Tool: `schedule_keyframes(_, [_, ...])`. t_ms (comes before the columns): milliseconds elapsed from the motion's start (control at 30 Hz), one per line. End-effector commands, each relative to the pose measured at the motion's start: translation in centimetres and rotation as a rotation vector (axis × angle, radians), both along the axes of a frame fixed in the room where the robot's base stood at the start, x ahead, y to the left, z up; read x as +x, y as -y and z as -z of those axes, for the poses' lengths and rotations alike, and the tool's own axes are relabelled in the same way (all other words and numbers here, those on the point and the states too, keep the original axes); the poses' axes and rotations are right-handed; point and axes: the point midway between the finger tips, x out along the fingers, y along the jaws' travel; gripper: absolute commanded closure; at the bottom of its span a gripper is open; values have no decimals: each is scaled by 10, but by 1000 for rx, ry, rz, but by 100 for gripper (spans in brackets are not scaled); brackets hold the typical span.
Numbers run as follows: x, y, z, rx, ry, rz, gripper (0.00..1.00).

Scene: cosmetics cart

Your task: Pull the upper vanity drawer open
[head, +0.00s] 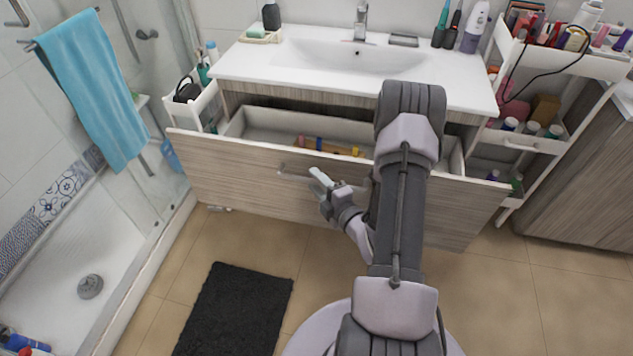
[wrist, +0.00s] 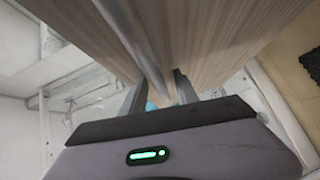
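The upper vanity drawer has a wood-grain front (head: 235,175) and stands pulled well out from under the white sink top, with its pale inside showing. Its slim horizontal handle (head: 292,173) runs along the middle of the front. My gripper (head: 322,180) is at this handle, in front of the drawer. In the wrist view, the two dark fingers (wrist: 160,92) stand apart, with the handle bar (wrist: 150,60) running between them and a gap visible beside it. The arm hides the right part of the handle and drawer front.
Small coloured items (head: 330,147) lie in the drawer. A white cart (head: 540,145) with cosmetics stands at the right, close to the drawer's corner. A shower with a blue towel (head: 95,90) is at left. A dark mat (head: 235,310) lies on the tiled floor.

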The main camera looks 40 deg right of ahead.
Motion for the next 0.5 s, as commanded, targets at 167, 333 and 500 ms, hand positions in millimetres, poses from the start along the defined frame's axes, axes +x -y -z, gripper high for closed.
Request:
schedule_keyframes(167, [-30, -2, -6, 5, -3, 6, 64])
schedule_keyframes(333, [-63, -6, -11, 4, -2, 4, 64])
schedule_keyframes(500, [-74, -9, -11, 1, 0, 0, 64])
